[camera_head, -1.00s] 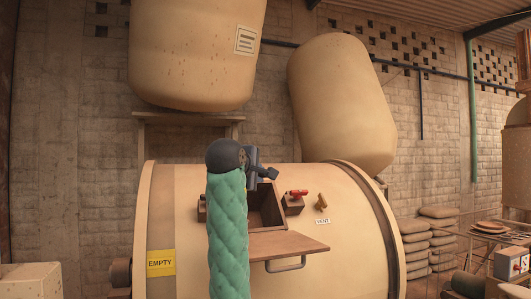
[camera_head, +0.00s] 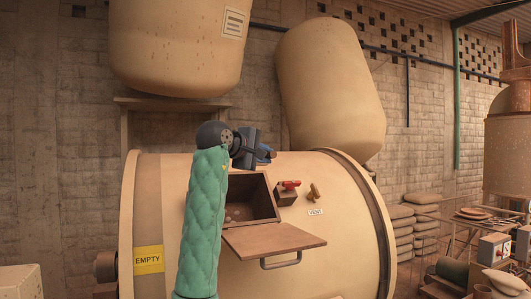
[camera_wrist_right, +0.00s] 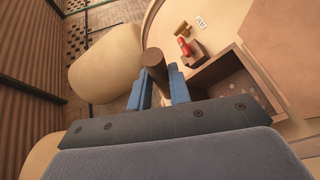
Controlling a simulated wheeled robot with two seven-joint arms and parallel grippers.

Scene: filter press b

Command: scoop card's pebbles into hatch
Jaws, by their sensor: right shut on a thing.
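The open hatch (camera_head: 262,192) is a dark wooden box mouth in the big cream drum, with its door (camera_head: 270,240) folded down flat in front. Several small pale pebbles (camera_head: 235,212) lie inside it, and they also show in the right wrist view (camera_wrist_right: 236,88). A yellow card (camera_head: 148,260) reading EMPTY is on the drum's left side. My right gripper (camera_head: 268,155) is above the hatch's top edge. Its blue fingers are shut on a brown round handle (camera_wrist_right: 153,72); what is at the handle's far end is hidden. My left gripper is not in view.
A red-handled lever (camera_head: 289,186) and a brass valve (camera_head: 314,193) beside a VENT label stand right of the hatch. Two large cream vessels (camera_head: 330,85) hang above the drum. Stacked sacks (camera_head: 414,225) and a cluttered table are at the right.

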